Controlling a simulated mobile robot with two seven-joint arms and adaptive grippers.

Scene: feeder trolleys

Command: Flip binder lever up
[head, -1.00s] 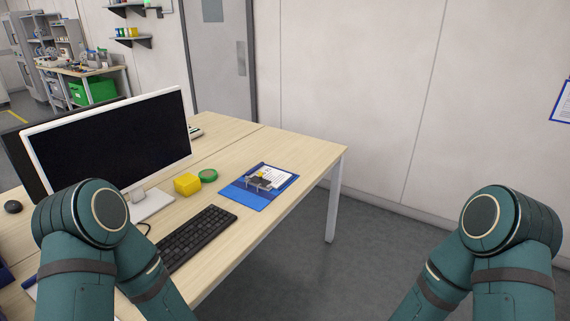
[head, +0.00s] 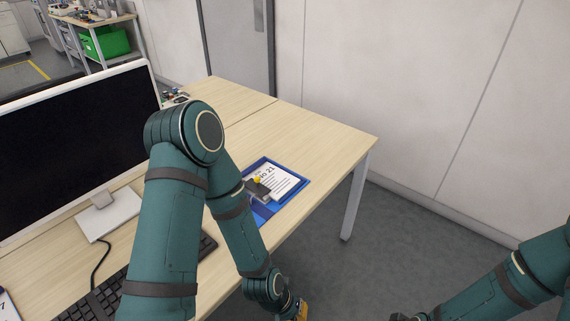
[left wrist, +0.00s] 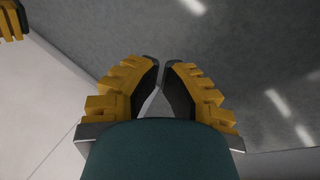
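A blue binder (head: 300,190) lies on the desk near its right edge, with a white printed page in it. A dark metal mechanism (head: 258,191) with a small yellow part sits on its left side; the lever's exact position is too small to tell. My left forearm covers part of the binder's left side. My left gripper (head: 300,312) is low in the head view, off the desk's front edge and apart from the binder. In the left wrist view its yellow fingers (left wrist: 161,66) converge with tips almost together and nothing between them. My right gripper shows only in part.
The wooden desk (head: 325,143) carries a monitor (head: 70,150) and a keyboard (head: 100,300) at left. The desk surface beyond the binder is clear. A wall (head: 400,80) stands behind, and open grey floor (head: 400,240) lies to the right.

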